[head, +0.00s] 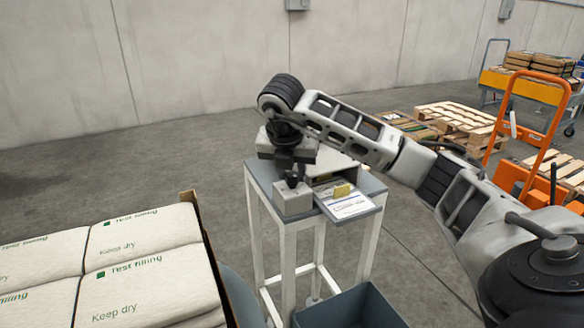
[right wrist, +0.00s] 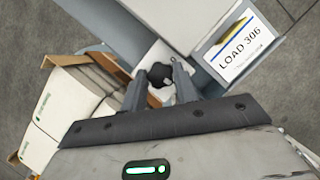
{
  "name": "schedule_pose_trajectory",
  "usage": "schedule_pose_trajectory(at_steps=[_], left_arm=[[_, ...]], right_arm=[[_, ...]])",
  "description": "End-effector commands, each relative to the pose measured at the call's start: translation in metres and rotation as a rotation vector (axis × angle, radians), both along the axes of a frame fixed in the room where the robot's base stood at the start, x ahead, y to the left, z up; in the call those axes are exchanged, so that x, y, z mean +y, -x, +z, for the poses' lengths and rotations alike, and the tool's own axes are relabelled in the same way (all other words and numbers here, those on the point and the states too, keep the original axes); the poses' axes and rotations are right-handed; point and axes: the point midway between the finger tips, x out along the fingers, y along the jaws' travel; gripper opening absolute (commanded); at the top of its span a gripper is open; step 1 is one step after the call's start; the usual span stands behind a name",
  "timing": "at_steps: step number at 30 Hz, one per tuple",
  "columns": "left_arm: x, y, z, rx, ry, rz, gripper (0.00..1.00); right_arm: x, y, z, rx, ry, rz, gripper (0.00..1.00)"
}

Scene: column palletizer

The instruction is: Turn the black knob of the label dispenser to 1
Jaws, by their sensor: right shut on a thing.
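The label dispenser (head: 294,201) is a light grey box on a grey-topped stand with white legs, in the middle of the head view. Its black knob (right wrist: 159,75) shows in the right wrist view between the fingers of my right gripper (right wrist: 160,80). In the head view my right gripper (head: 292,172) points down at the box from above. It is shut on the knob. My left gripper is not in view.
A sheet reading LOAD 306 (right wrist: 240,45) with a yellow item on it lies beside the knob. White sacks (head: 150,260) fill the lower left. A dark bin (head: 350,308) stands below the stand. Pallets (head: 455,122) and an orange cart (head: 530,115) are at the right.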

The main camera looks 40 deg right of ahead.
Motion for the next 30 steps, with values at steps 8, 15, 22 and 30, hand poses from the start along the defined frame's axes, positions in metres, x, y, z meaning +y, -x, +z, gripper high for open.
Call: schedule_pose_trajectory(at_steps=[8,15,22,30], left_arm=[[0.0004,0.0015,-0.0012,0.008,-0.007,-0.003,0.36],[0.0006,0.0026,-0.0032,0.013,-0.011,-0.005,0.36],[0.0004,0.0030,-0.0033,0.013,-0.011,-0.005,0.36],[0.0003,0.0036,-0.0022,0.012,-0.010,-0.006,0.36]], right_arm=[[0.0000,-0.0007,0.0010,-0.001,0.001,-0.105,0.07],[-0.0003,-0.0009,0.0008,-0.001,0.000,-0.133,0.07],[-0.0002,-0.0009,0.0008,-0.001,0.000,-0.133,0.07],[-0.0001,-0.0008,0.0005,0.000,0.000,-0.132,0.51]])
